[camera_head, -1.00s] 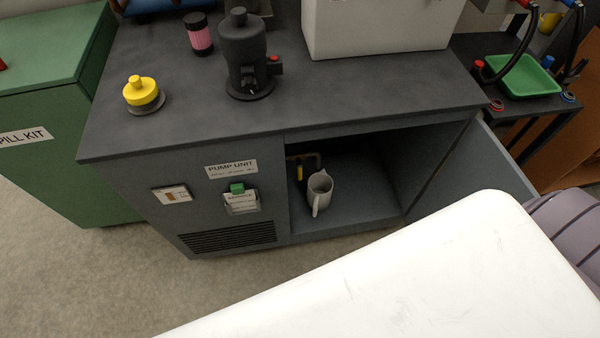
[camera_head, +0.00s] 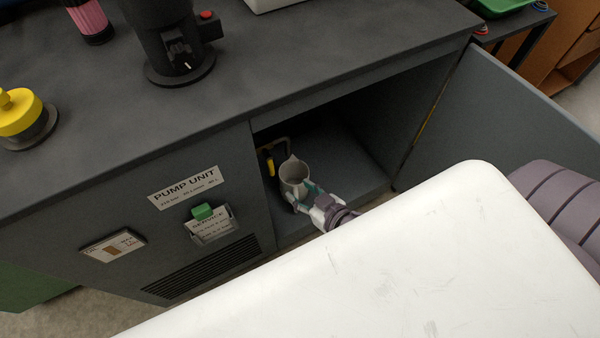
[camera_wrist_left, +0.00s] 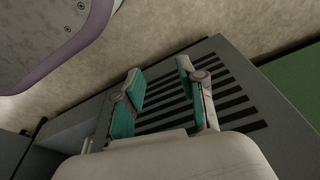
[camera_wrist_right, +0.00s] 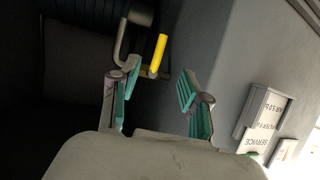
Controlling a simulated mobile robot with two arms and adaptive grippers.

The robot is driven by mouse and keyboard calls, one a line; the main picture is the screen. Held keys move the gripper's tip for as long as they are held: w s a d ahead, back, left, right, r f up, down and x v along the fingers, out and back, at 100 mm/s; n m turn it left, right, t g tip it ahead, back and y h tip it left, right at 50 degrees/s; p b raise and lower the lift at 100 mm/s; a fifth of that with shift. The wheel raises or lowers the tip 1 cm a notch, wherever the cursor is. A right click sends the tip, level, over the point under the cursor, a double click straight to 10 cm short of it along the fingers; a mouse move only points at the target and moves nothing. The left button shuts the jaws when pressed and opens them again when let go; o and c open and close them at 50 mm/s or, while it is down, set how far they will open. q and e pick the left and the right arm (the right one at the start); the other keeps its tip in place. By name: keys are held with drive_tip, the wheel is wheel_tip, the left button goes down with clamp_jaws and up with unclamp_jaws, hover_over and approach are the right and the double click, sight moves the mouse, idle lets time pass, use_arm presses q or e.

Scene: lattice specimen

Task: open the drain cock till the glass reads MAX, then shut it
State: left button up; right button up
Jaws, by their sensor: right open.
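The drain cock's yellow lever (camera_head: 268,163) is on a bent pipe inside the open cabinet; it also shows in the right wrist view (camera_wrist_right: 158,53), just beyond the fingertips. My left gripper (camera_wrist_left: 160,85) is open and empty, low by the vent slats.
The SERVICE tag holder with a green block (camera_head: 203,213) sits on the front panel left of the opening. The cabinet door (camera_head: 525,95) stands open at right. The counter (camera_head: 260,75) overhangs the opening and carries a black pump (camera_head: 160,40) and a yellow-capped fitting (camera_head: 20,112).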

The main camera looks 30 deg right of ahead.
sight(273, 169)
drive_tip(key=x, duration=0.4)
drive_tip(key=r+b+x, duration=0.1)
drive_tip(key=x, duration=0.7)
drive_tip(key=shift+w+a+r+b, duration=0.1)
drive_tip(key=shift+w+b, duration=0.2)
drive_tip(key=shift+b, duration=0.05)
use_arm(q)
wheel_tip(273, 169, up, 7)
drive_tip(key=w, duration=0.2)
drive_tip(key=shift+w+d, duration=0.15)
drive_tip(key=shift+w, duration=0.05)
use_arm(e)
drive_tip(key=shift+w+a+f, duration=0.2)
drive_tip(key=shift+w+f, duration=0.05)
drive_tip(key=shift+w, duration=0.4)
clamp_jaws()
